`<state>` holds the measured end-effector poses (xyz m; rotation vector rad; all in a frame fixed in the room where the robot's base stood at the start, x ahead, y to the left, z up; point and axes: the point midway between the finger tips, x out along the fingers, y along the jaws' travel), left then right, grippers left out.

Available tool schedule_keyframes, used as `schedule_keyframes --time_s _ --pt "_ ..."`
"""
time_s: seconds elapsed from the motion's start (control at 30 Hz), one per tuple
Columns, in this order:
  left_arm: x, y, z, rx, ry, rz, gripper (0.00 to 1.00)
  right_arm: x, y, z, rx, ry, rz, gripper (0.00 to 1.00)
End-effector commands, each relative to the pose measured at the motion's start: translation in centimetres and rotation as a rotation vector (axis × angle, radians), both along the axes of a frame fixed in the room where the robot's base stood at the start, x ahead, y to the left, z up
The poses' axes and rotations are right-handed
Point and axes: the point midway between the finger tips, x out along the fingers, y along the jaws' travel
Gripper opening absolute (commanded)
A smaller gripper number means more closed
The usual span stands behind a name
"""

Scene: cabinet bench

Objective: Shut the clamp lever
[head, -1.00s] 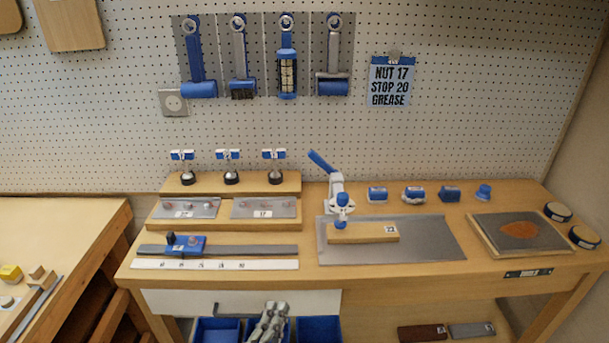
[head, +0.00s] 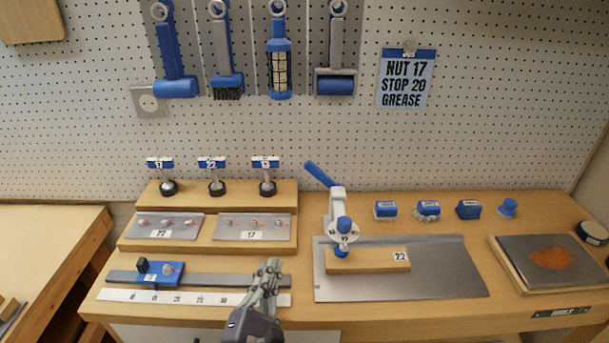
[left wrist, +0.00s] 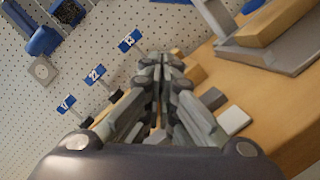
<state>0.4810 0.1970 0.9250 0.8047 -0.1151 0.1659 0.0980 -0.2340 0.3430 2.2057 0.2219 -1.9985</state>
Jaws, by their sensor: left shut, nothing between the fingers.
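The toggle clamp (head: 342,212) stands on a grey metal plate (head: 450,270) in the middle of the bench. Its blue-handled lever (head: 320,174) is raised and slants up to the left. In the left wrist view the gripper (left wrist: 165,62) points toward the bench; the block (left wrist: 265,20) and plate show at top right. My right gripper is not in view.
A ruler strip with a blue sliding stop (head: 160,272) lies left of my gripper. Behind are racks of numbered tools (head: 215,178). Blue pieces (head: 428,208) line the back right. A tray with an orange patch (head: 552,262) sits at right.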

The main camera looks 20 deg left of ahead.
Motion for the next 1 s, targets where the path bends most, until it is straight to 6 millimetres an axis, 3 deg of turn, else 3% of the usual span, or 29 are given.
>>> schedule_keyframes --time_s 0.2,0.57,1.0 --pt "0.0 0.0 0.0 0.002 0.001 0.000 0.00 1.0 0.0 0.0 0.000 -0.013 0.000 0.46" --pt "0.5 0.1 0.2 0.002 -0.001 0.000 0.00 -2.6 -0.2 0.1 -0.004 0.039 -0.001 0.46" --pt "7.5 0.8 1.6 0.003 -0.003 0.000 0.00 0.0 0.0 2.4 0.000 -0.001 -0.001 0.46"
